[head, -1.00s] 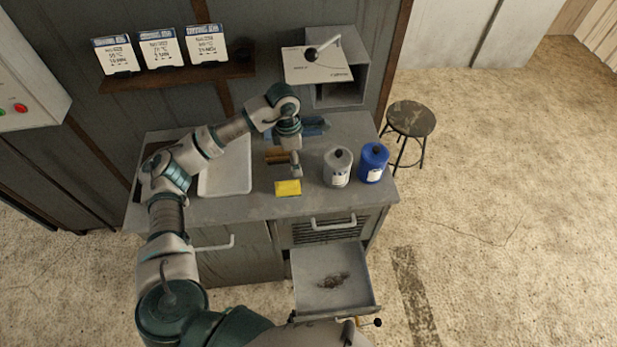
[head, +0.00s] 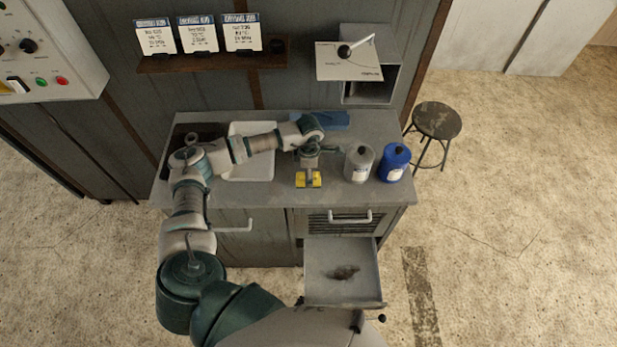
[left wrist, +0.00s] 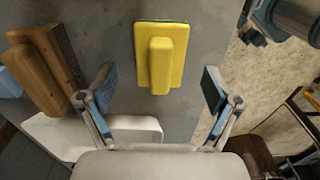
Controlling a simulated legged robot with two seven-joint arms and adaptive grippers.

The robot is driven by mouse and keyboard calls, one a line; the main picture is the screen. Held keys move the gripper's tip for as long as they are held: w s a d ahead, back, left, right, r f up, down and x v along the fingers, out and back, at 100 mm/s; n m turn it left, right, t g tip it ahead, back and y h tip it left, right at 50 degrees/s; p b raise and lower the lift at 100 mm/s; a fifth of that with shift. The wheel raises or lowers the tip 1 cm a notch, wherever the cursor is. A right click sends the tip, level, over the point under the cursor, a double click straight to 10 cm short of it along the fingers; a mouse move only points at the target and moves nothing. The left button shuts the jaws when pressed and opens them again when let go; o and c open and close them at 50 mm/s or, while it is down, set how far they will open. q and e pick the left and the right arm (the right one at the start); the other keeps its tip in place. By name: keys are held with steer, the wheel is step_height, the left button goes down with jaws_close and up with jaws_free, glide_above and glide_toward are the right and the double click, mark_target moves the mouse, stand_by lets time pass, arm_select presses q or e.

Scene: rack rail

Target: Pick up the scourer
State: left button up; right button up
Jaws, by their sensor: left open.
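The scourer (head: 301,182) is a yellow block on the grey counter near its front edge. In the left wrist view the scourer (left wrist: 145,72) shows a raised yellow grip along its middle and a thin green edge. My left gripper (head: 309,171) is above it and hides part of it in the head view. In the left wrist view my left gripper (left wrist: 159,88) is open, its two fingers spread wider than the scourer, one to each side. Nothing is held. Whether the fingers are level with the scourer cannot be told. My right gripper is not seen.
A wooden block-like item (left wrist: 40,72) lies near the scourer. A grey canister (head: 358,165) and a blue canister (head: 394,163) stand to the right. A white tray (head: 250,170) is to the left. An open drawer (head: 325,292) juts out below the counter.

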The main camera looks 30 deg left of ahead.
arm_select(q)
steer(key=shift+a+f, duration=0.1)
steer(key=shift+f, duration=1.3)
steer(key=c, duration=1.2)
steer(key=shift+c, duration=0.2)
steer(key=shift+r, duration=0.45)
steer(key=r, duration=0.1)
steer(key=r+b, duration=0.1)
steer(key=shift+s+a+r, duration=0.1)
steer(key=shift+s+r, duration=0.2)
steer(key=shift+s, duration=0.1)
steer(key=s+a+r+b, duration=0.1)
steer(key=s+a+b, duration=0.1)
steer(key=s, duration=1.3)
steer(key=shift+r+b, duration=0.3)
steer(key=shift+b, duration=0.1)
